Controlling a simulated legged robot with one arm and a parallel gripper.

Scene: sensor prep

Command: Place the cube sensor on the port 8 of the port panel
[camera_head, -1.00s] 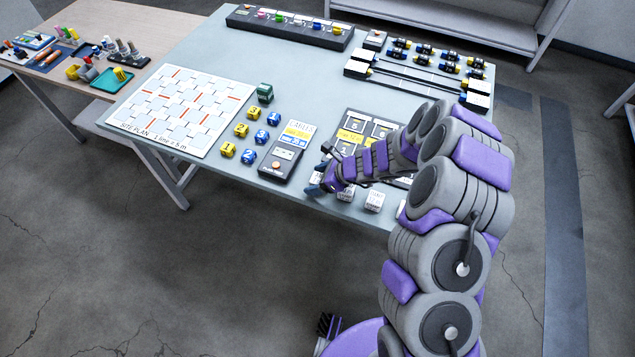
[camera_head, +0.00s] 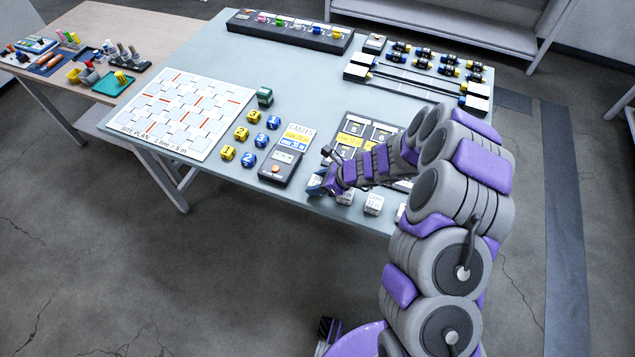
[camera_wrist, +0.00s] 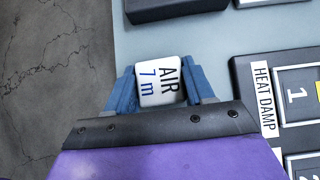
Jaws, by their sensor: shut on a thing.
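A white cube sensor (camera_wrist: 158,82) marked "AIR 7 m" sits between the two blue fingers of my gripper (camera_wrist: 160,88) in the wrist view. The gripper is shut on it. In the head view my gripper (camera_head: 318,186) is at the near edge of the table, and the held cube is mostly hidden there. The port panel (camera_head: 347,124) is a dark board with numbered squares, partly covered by my arm. Ports 1, 5 and 6 show; I cannot see port 8. In the wrist view the panel (camera_wrist: 243,85), with port 1 and a "HEAT DAMP" label, lies right of the gripper.
More white cubes (camera_head: 373,203) stand along the table's near edge. A dark handheld meter (camera_head: 277,168) and several blue and yellow cubes (camera_head: 249,157) lie left of the gripper. A site plan (camera_head: 170,112) covers the table's left. Black rails (camera_head: 425,78) lie at the back right.

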